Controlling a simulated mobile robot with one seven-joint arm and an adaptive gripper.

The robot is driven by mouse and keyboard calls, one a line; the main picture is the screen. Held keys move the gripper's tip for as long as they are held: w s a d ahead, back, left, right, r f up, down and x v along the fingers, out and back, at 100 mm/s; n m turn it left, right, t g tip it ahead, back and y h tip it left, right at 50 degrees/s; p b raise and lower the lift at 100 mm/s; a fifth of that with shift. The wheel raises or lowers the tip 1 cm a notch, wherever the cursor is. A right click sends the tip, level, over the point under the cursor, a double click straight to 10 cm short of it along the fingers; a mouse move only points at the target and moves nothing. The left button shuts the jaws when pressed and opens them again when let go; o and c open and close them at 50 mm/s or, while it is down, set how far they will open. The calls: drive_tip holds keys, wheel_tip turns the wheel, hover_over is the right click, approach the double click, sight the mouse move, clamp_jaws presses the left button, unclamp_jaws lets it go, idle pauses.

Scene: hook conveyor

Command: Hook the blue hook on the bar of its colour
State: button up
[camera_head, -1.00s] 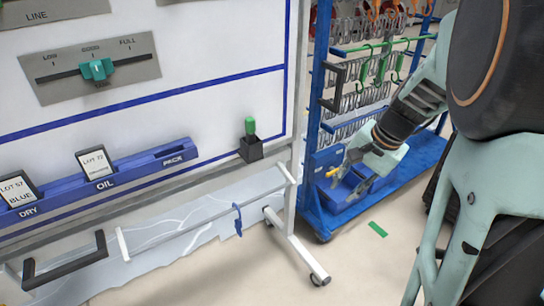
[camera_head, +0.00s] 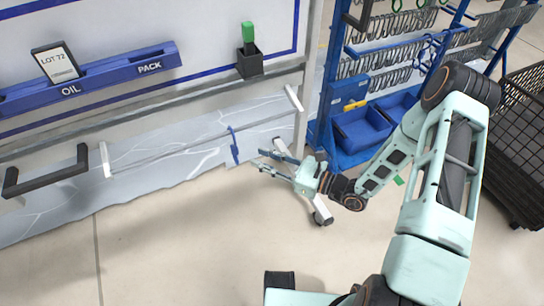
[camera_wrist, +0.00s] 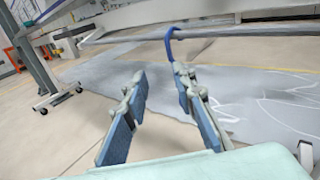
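The blue hook (camera_head: 234,146) hangs on a thin light rail (camera_head: 185,138) below the whiteboard, near the rail's right end. In the wrist view the hook (camera_wrist: 170,42) loops over the rail just beyond my fingertips. My gripper (camera_head: 260,158) is to the right of the hook and points towards it. In the wrist view my gripper (camera_wrist: 160,76) is open and empty, with a clear gap between its blue pads. More blue hooks (camera_head: 428,52) hang on the blue rack (camera_head: 333,75) at the right; I cannot clearly make out the bar they hang on.
Blue bins (camera_head: 361,131) stand low on the rack. A wheeled white stand leg (camera_head: 318,205) is close to my gripper. A black handle (camera_head: 45,172) is at the left. A black mesh basket (camera_head: 515,140) stands at the right. The floor in front is clear.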

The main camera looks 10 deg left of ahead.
sight(235, 144)
drive_tip(key=shift+m+t, duration=0.6)
drive_tip(key=b+x, duration=0.1)
drive_tip(key=x, duration=0.4)
drive_tip(key=w+b+x, duration=0.1)
drive_tip(key=x, duration=0.5)
drive_tip(key=shift+d+f, duration=0.2)
drive_tip(key=shift+f, duration=0.05)
clamp_jaws()
